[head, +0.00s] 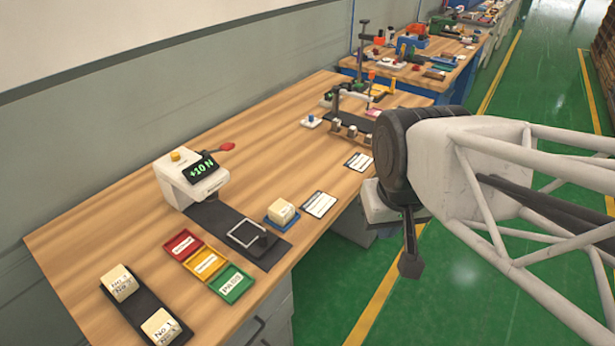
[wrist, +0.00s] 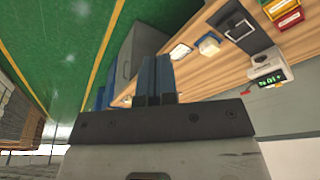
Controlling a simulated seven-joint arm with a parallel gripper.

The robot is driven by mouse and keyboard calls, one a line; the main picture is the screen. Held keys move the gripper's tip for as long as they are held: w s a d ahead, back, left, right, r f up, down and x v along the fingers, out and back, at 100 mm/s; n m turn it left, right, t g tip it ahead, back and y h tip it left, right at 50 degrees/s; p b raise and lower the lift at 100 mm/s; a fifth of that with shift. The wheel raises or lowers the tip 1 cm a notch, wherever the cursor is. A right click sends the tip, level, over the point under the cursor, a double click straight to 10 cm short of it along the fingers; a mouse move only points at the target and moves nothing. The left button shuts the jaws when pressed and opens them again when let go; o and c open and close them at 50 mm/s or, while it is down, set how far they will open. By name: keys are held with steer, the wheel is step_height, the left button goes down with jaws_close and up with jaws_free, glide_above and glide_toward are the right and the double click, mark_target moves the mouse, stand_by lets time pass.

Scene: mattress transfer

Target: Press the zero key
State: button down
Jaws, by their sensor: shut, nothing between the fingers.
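A white tester (head: 185,182) with a green "+10 N" display stands at the back left of the wooden bench. An orange-yellow button (head: 178,155) sits on its top; I cannot read a label saying it is the zero key. A red-tipped lever (head: 226,147) sticks out at its side. The tester also shows at the right of the wrist view (wrist: 266,86). My gripper (head: 411,266) hangs past the bench's front edge, far right of the tester and touching nothing visible. Its blue fingers (wrist: 154,80) are together and empty in the wrist view.
A black plate (head: 274,247) extends from the tester. Red (head: 182,244), yellow (head: 205,264) and green (head: 232,284) trays lie beside it. Cream blocks sit on a black rack (head: 147,306) and a blue base (head: 281,222). A stand (head: 335,103) rises farther back. Bench around the tester is mostly clear.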

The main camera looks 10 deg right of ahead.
stand_by(0.3)
steer(key=w+a+r+h, duration=0.1)
steer(key=w+a+r, duration=0.1)
steer(key=w, duration=0.5)
steer(key=w+a+r+h, duration=0.1)
steer(key=w+a+r, duration=0.1)
steer(key=w, duration=0.5)
steer(key=n+t+h, duration=0.3)
steer(key=t, duration=0.2)
glide_above(173, 154)
step_height(173, 154, down, 6)
steer(key=shift+f, duration=0.25)
steer(key=shift+f, duration=0.15)
steer(key=shift+f, duration=4.25)
